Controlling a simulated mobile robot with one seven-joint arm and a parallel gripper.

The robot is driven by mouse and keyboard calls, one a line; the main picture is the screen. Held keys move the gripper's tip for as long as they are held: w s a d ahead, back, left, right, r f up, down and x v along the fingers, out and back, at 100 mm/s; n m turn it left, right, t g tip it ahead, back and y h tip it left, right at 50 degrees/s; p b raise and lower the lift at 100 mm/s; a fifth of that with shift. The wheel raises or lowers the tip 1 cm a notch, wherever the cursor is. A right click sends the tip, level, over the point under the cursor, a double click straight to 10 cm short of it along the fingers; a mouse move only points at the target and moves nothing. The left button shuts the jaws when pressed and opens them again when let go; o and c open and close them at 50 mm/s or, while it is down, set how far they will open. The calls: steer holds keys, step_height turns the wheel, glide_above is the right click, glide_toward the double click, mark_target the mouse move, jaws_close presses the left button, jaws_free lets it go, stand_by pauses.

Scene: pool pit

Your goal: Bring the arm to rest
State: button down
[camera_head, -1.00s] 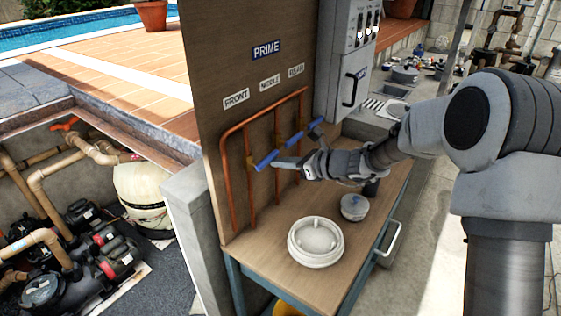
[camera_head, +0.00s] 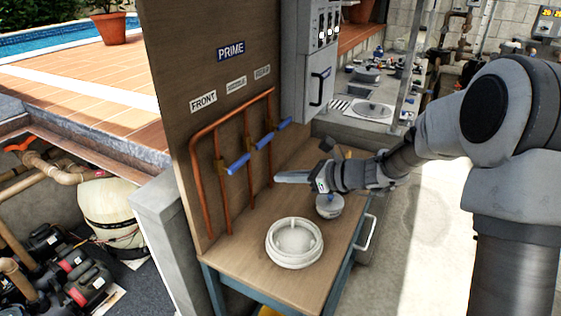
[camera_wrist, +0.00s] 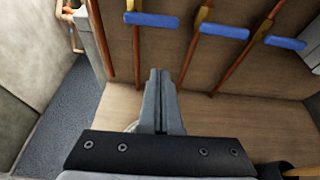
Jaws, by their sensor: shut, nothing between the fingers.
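My gripper (camera_head: 280,177) is shut and empty, its fingers pointing left toward the wooden board (camera_head: 176,120) and held above the bench top. In the wrist view its closed fingers (camera_wrist: 160,78) sit mid-picture, with the board beyond. Three blue valve handles, one on each copper pipe, lie across their pipes: the front (camera_head: 238,163), the middle (camera_head: 264,141) and the rear (camera_head: 285,123). In the wrist view the handles line the top edge (camera_wrist: 224,30). The gripper is apart from all of them.
A round white lid (camera_head: 293,243) lies on the wooden bench (camera_head: 240,262). A smaller round grey object (camera_head: 329,206) stands behind it, partly hidden by my arm. A grey electrical box (camera_head: 308,70) is mounted at the board's right. An open pump pit (camera_head: 60,230) lies at left.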

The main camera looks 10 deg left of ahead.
steer(key=s+d+r+n+g+h+p, duration=0.1)
steer(key=s+d+r+n+h, duration=0.25)
steer(key=s+n, duration=0.35)
steer(key=s+d+r+n+g+h+p, duration=0.1)
steer(key=s+d+r+n+h, duration=0.15)
steer(key=s+r+n, duration=0.4)
steer(key=s+d+r+n+t+h+p, duration=0.2)
steer(key=s+d+n+h, duration=0.5)
steer(key=s+d, duration=0.8)
steer(key=shift+s+d+r+n+t+p, duration=0.35)
steer(key=shift+d+r+n+t, duration=0.15)
steer(key=shift+n+t, duration=0.1)
